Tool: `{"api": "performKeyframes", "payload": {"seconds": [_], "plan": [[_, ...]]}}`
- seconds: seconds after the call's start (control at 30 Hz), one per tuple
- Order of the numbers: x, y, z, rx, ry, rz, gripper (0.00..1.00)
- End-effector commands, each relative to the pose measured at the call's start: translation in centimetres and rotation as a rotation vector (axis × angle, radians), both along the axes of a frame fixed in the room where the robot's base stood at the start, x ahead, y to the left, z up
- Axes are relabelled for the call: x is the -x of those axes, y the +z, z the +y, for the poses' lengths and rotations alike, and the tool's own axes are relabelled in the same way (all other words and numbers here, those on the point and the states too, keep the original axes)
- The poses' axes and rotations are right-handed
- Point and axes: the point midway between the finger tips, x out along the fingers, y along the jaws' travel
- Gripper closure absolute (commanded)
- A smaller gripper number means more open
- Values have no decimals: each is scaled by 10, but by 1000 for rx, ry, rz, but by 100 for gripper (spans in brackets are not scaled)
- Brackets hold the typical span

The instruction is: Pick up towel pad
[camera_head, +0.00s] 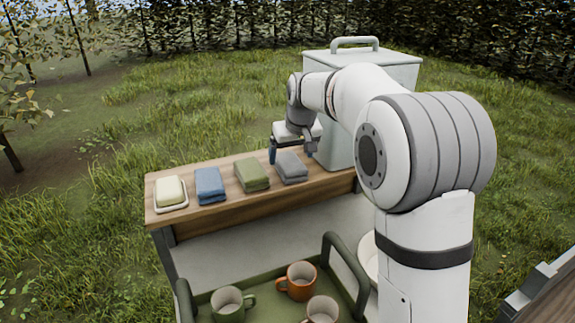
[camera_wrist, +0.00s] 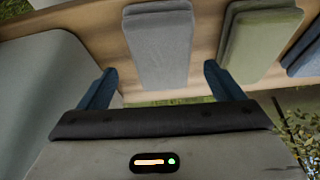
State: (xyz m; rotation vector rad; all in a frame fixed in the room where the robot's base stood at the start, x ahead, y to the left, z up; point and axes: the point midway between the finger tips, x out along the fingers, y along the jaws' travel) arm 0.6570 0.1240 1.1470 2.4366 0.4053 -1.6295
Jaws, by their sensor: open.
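Several folded towel pads lie in a row on a wooden bench (camera_head: 230,214). They are a grey pad (camera_head: 291,168), a green pad (camera_head: 251,174), a blue pad (camera_head: 210,186) and a cream pad (camera_head: 170,191) on a small white tray. My gripper (camera_head: 291,154) is at the grey pad, at the row's right end. In the wrist view my gripper (camera_wrist: 160,85) is open, with its blue fingers apart. The grey pad (camera_wrist: 158,50) shows between and beyond the fingertips, with space on both sides. The green pad (camera_wrist: 258,38) is right of the right finger.
A large pale lidded bin (camera_head: 345,130) stands right beside the grey pad, close to my arm. A green tray (camera_head: 265,310) with a green mug (camera_head: 228,304) and orange mugs (camera_head: 300,281) is in front of the bench. Grass and a hedge lie behind.

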Motion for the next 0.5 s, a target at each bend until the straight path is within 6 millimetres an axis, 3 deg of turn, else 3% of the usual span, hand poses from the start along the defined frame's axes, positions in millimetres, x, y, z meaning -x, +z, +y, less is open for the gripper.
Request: {"api": "performKeyframes", "payload": {"seconds": [0.2,0.5], "plan": [[-10,-28,7,0,4,2,13],[-12,-33,8,0,5,0,13]]}}
